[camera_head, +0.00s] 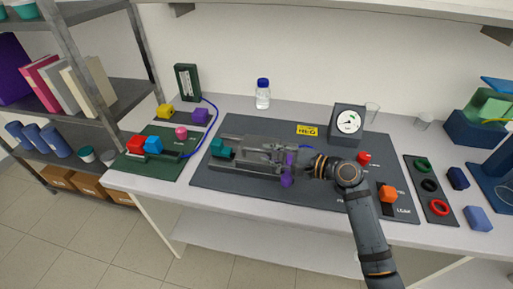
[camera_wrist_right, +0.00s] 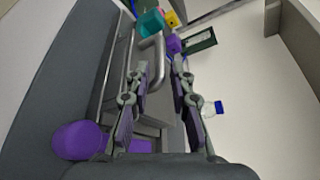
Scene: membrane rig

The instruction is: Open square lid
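The grey metal rig (camera_head: 245,180) lies on the dark mat, with a teal block (camera_head: 221,148) at its left end and purple knobs (camera_head: 287,179) at its right end. In the right wrist view, a bent metal handle (camera_wrist_right: 156,48) stands on the rig's grey metal top, which I take for the square lid; it looks closed. My right gripper (camera_head: 272,154) is over the rig from the right. In its wrist view the two fingers (camera_wrist_right: 160,72) are apart, with the handle just ahead of or between their tips; contact cannot be told. My left gripper is not in view.
A pressure gauge (camera_head: 348,122) and a blue-capped bottle (camera_head: 263,95) stand behind. A green mat (camera_head: 160,166) with coloured blocks is at left. A grey strip (camera_head: 430,189) with coloured rings is at right. Purple knobs (camera_wrist_right: 80,141) lie close beside the right gripper.

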